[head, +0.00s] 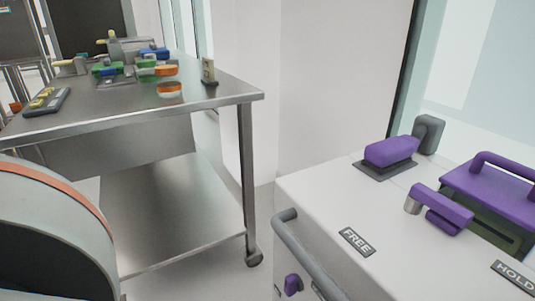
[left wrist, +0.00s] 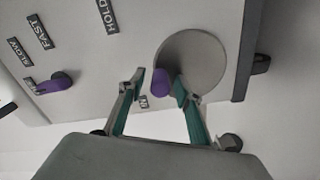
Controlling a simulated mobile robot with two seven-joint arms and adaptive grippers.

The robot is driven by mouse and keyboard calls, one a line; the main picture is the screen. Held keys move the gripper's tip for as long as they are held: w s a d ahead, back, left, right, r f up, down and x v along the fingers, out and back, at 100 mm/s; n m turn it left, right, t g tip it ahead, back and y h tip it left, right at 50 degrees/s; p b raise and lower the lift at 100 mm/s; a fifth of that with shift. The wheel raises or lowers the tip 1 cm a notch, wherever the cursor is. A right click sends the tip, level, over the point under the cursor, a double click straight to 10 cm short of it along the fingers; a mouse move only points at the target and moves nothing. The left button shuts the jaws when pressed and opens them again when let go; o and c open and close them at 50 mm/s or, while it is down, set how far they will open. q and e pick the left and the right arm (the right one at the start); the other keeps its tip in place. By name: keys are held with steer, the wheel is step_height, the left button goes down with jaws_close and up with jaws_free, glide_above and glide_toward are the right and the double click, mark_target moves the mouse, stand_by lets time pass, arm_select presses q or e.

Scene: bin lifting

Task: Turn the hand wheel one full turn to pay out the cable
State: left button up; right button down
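The hand wheel (left wrist: 205,52) shows in the left wrist view as a grey disc on a pale panel, with a purple knob (left wrist: 160,82) near its rim. My left gripper (left wrist: 158,84) has its green-padded fingers apart, one on each side of the knob. A small gap shows between the knob and the left finger; the right fingertip is close to the knob, and I cannot tell whether it touches. The head view shows neither the wheel nor either gripper. The cable is not visible.
A white cabinet (head: 320,190) with purple handles, FREE and HOLD labels and a grey rail (head: 305,250) stands at right. The wrist view shows a purple lever (left wrist: 55,84) beside SLOW and FAST labels. A steel table (head: 130,110) with several small items stands at left.

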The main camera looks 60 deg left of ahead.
arm_select(q)
steer(key=s, duration=1.1)
steer(key=shift+s+a, duration=0.4)
steer(key=shift+a, duration=0.05)
